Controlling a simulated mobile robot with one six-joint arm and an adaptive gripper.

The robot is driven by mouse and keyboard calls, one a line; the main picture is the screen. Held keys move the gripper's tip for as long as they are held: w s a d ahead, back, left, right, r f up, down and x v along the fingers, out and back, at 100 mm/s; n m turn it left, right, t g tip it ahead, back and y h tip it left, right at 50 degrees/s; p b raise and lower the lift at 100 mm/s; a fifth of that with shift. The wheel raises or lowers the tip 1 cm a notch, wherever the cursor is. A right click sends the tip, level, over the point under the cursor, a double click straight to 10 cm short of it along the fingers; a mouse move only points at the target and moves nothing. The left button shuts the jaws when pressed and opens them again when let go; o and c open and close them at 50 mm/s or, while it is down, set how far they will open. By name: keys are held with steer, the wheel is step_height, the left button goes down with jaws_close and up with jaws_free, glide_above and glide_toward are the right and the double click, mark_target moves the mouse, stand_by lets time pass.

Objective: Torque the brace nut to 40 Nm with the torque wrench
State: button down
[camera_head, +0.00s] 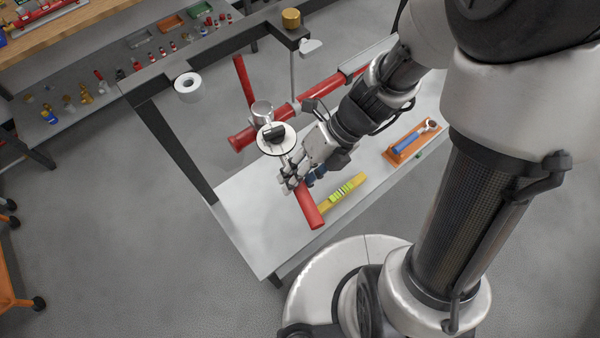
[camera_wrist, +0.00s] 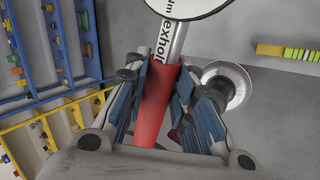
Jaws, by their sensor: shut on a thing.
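My gripper (camera_head: 289,184) is shut on the red handle (camera_head: 310,209) of the torque wrench, above the table. In the wrist view the red handle (camera_wrist: 153,105) lies between the fingers of my gripper (camera_wrist: 155,95), with a lettered silver shaft beyond it. The wrench's round white dial (camera_head: 276,146) carries a dark head part and sits beside the red pipe (camera_head: 315,97), close to a silver fitting (camera_head: 262,110). The dial (camera_wrist: 188,8) is cut off at the top of the wrist view. I cannot make out the brace nut or whether the wrench touches it.
A yellow and lime level-like bar (camera_head: 343,192) lies on the grey table (camera_head: 243,210). A blue-handled tool (camera_head: 407,143) rests in an orange tray (camera_head: 395,156). A dark frame (camera_head: 174,140) with a white roll (camera_head: 188,86) stands left. Small parts fill a back shelf (camera_head: 120,82).

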steer(key=shift+s+a+m+t, duration=0.15)
steer(key=shift+a+m, duration=0.1)
steer(key=shift+a, duration=0.2)
steer(key=shift+s+a+m+t, duration=0.15)
steer(key=shift+a+m, duration=0.1)
steer(key=shift+a, duration=0.2)
stand_by(0.5)
steer(key=shift+a, duration=0.3)
steer(key=shift+s+a+m+t, duration=0.1)
steer(key=shift+a+m+t, duration=0.2)
steer(key=shift+m, duration=0.1)
steer(key=shift+s+a+m+b, duration=0.1)
steer(key=shift+a+m+b, duration=0.3)
steer(key=shift+a, duration=0.25)
steer(key=shift+a+t, duration=0.15)
steer(key=shift+t, duration=0.15)
steer(key=shift+a+m+t+b, duration=0.3)
steer(key=shift+a+m+b, duration=0.55)
steer(key=shift+b, duration=1.9)
steer(key=shift+a, duration=0.35)
steer(key=shift+a, duration=0.35)
steer(key=shift+a+f+m+t+b, duration=0.1)
steer(key=shift+a+m+t+b, duration=0.4)
steer(key=shift+a+m+b, duration=0.25)
